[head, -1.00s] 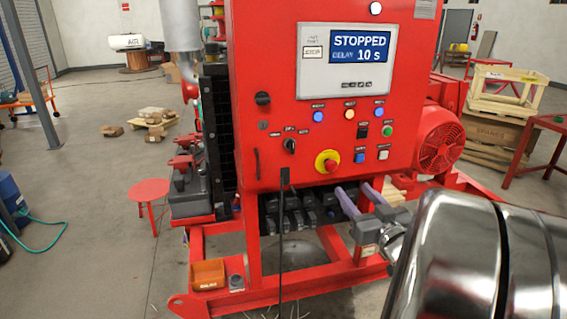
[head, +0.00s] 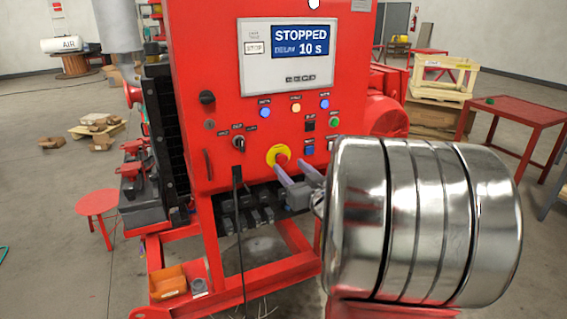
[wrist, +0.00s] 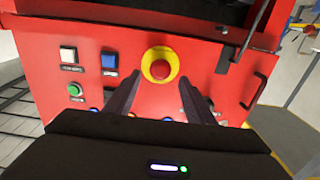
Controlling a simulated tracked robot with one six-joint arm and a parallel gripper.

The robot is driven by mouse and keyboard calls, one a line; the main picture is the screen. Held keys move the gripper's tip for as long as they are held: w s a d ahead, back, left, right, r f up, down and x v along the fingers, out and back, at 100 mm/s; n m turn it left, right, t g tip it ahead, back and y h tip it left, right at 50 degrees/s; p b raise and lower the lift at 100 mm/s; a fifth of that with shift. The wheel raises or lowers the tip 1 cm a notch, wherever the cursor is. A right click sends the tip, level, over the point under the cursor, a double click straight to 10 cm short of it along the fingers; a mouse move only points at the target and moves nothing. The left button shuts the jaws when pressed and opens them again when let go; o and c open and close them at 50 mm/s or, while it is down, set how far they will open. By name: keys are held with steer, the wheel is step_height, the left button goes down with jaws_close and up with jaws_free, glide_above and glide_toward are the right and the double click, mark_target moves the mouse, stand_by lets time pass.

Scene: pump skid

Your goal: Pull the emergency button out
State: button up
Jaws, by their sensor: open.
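The emergency button (head: 281,157) is a red mushroom head on a yellow round collar, low on the red control panel (head: 213,110). In the wrist view the button (wrist: 160,69) sits between and just beyond my two fingertips. My gripper (head: 290,167) is open and empty, its fingers pointing at the panel just below and right of the button in the head view. In the wrist view the gripper (wrist: 160,82) has one finger on each side of the button's line. I cannot tell whether the fingers touch the collar. The screen (head: 300,42) reads STOPPED, DELAY 10 s.
A black selector switch (head: 239,143) with a cable below it is left of the button. Blue and white push buttons are to its right, partly behind my arm. A black handle (wrist: 259,91) stands off the panel. A red stool (head: 97,203) stands on the floor at left.

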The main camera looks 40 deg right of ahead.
mark_target(283, 160)
steer(key=shift+x, duration=2.4)
steer(key=shift+c, duration=0.5)
jaws_close()
